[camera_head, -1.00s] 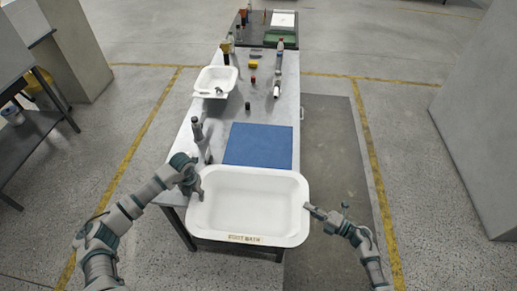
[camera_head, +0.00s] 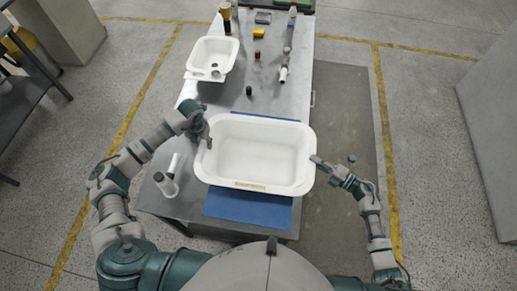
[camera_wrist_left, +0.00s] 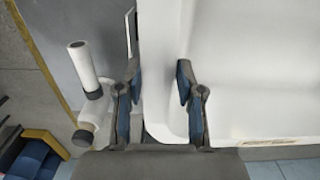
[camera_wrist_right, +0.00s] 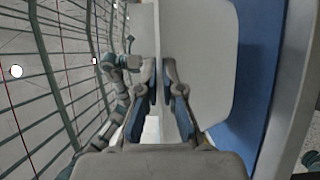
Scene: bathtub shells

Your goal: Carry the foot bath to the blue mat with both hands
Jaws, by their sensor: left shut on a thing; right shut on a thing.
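The white foot bath (camera_head: 258,150), a rectangular tub with a label on its near rim, is level over the table in the head view. It hides much of the blue mat (camera_head: 248,210), whose near strip shows along the bath's near side. I cannot tell whether the bath touches the mat. My left gripper (camera_head: 208,137) is shut on the bath's left rim; the bath also fills the right of the left wrist view (camera_wrist_left: 235,60). My right gripper (camera_head: 318,164) is shut on the right rim, and the mat shows in the right wrist view (camera_wrist_right: 257,75).
A smaller white basin (camera_head: 212,56) stands further back on the grey table (camera_head: 262,98). A small black item (camera_head: 249,91), a white bottle (camera_head: 283,74) and a yellow block (camera_head: 259,33) lie beyond the bath.

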